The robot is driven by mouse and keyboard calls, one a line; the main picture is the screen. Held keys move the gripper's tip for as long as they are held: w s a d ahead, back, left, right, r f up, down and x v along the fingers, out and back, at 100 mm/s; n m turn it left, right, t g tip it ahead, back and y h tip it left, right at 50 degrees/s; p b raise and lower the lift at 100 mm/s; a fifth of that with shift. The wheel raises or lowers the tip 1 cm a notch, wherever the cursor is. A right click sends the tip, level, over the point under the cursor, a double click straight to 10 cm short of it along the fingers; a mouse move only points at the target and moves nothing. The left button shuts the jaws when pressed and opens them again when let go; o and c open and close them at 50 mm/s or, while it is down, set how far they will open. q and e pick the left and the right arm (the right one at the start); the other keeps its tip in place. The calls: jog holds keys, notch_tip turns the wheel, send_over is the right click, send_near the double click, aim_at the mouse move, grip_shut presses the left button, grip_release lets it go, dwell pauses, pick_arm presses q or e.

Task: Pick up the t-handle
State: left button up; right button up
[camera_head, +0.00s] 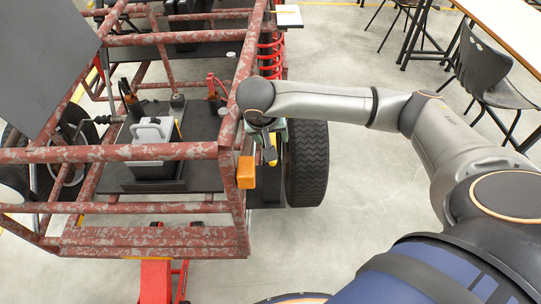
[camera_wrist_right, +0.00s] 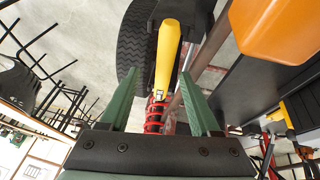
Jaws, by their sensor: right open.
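I cannot tell how deep the handle sits between the fingers. In the head view, my right gripper (camera_head: 268,138) is at the chassis's near right corner, and a bit of the yellow handle (camera_head: 273,151) shows below it; the rest is hidden. My left gripper is not in view.
The rusty red chassis frame (camera_head: 160,152) fills the left. An orange block (camera_head: 246,172) is on its corner post, close to my right gripper. A black tire (camera_head: 307,163) stands just right of the gripper. Chairs (camera_head: 490,75) and tables are at the upper right; the floor between is clear.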

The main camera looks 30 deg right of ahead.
jog(key=x, duration=0.7)
jog(key=shift+a+f, duration=0.15)
jog(key=shift+a, duration=0.1)
jog(key=shift+c, duration=0.3)
grip_shut()
jog(key=shift+w, duration=0.1)
dwell(0.8)
